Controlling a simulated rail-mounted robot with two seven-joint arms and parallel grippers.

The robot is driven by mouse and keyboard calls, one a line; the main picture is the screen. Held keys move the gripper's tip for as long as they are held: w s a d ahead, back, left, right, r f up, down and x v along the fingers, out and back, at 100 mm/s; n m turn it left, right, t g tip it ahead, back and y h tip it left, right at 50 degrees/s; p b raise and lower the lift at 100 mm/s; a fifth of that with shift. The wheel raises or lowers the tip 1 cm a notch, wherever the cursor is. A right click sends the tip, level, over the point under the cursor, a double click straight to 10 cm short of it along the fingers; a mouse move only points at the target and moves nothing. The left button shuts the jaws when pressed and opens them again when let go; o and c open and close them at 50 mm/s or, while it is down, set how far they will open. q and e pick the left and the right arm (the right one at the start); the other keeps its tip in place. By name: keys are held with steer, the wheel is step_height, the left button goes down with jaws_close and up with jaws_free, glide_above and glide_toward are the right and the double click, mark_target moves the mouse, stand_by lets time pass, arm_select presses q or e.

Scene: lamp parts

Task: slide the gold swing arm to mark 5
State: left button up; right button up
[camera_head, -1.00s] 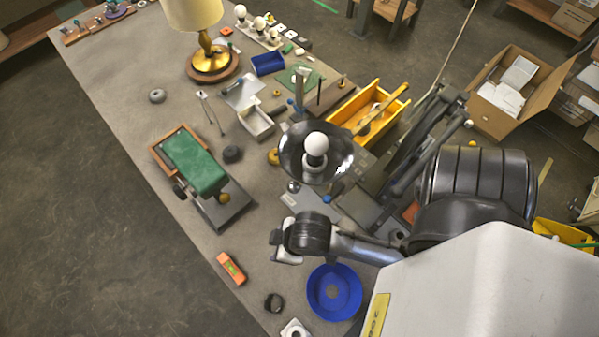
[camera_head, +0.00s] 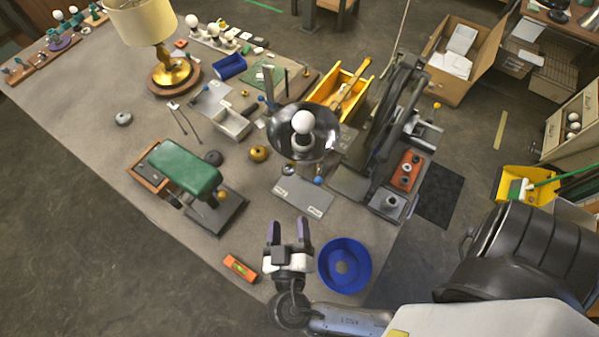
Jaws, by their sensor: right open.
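I cannot pick out a gold swing arm or a numbered mark 5 with certainty. Gold-coloured parts in view are the lamp's brass stem and foot (camera_head: 173,72) at the upper left, a small gold ring (camera_head: 258,153) mid-table, and a yellow-gold knob (camera_head: 222,195) beside the green padded block (camera_head: 182,165). My right gripper (camera_head: 288,228) is open and empty over the table's near part, fingers pointing away from me. It is left of the blue round dish (camera_head: 344,265) and below the grey plate (camera_head: 303,195). My left gripper is out of view.
A dark reflector bowl with a white bulb (camera_head: 303,123) stands mid-table. Right of it are a yellow tray (camera_head: 322,92) and a dark stand with an orange block (camera_head: 406,170). An orange level (camera_head: 240,268) lies near the front edge.

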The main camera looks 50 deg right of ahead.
mark_target(288, 173)
steer(key=w+d+p, duration=0.1)
steer(key=w+d, duration=0.1)
steer(key=d, duration=0.1)
steer(key=w+d+m+p, duration=0.1)
steer(key=w+d, duration=0.2)
steer(key=w+d+m+p, duration=0.1)
steer(key=w+d, duration=0.2)
steer(key=shift+w+d+r+p, duration=0.25)
steer(key=shift+d+r+p, duration=0.05)
steer(key=shift+p, duration=0.05)
steer(key=shift+w+d, duration=0.4)
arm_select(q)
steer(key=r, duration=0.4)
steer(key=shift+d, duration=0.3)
arm_select(e)
steer(key=shift+w+d+f, duration=0.1)
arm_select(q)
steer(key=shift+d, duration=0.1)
